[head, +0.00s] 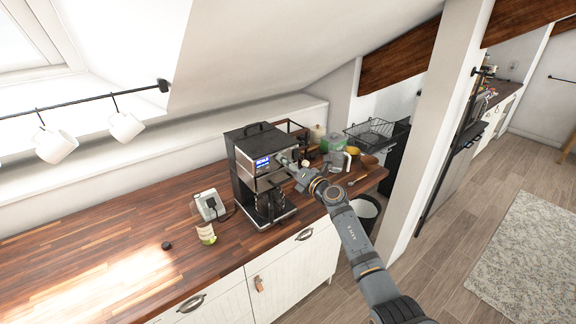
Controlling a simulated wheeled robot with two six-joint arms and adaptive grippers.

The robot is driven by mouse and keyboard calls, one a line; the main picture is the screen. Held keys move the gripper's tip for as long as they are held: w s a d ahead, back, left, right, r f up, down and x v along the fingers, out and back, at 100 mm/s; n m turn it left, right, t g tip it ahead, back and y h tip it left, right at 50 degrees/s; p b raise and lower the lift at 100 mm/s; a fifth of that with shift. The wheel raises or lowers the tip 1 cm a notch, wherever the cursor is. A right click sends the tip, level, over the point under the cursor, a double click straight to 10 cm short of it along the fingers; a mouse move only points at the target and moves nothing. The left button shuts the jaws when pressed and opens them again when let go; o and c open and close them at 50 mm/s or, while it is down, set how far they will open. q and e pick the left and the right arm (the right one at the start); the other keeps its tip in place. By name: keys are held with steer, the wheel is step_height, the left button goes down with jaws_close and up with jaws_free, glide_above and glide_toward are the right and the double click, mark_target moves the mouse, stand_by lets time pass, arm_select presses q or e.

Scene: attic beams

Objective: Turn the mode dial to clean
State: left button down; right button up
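The coffee machine (246,165), black and silver with a small lit blue display (262,162), stands on the wooden counter. A dark carafe (271,204) sits in its lower bay. My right arm comes in from the lower right. My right gripper (286,163) is at the machine's front panel, just right of the display. I cannot tell whether it touches the panel, or whether its fingers are open or shut. The mode dial cannot be made out; the gripper covers that part of the panel. My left gripper is not in view.
A bottle (205,232) and a white socket block (210,205) stand left of the machine. Right of it are a glass jug (336,160), a wire basket (371,132) and small items. White mugs (126,126) hang from a rail. The left counter is mostly clear.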

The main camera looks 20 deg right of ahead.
steer(key=v, duration=1.2)
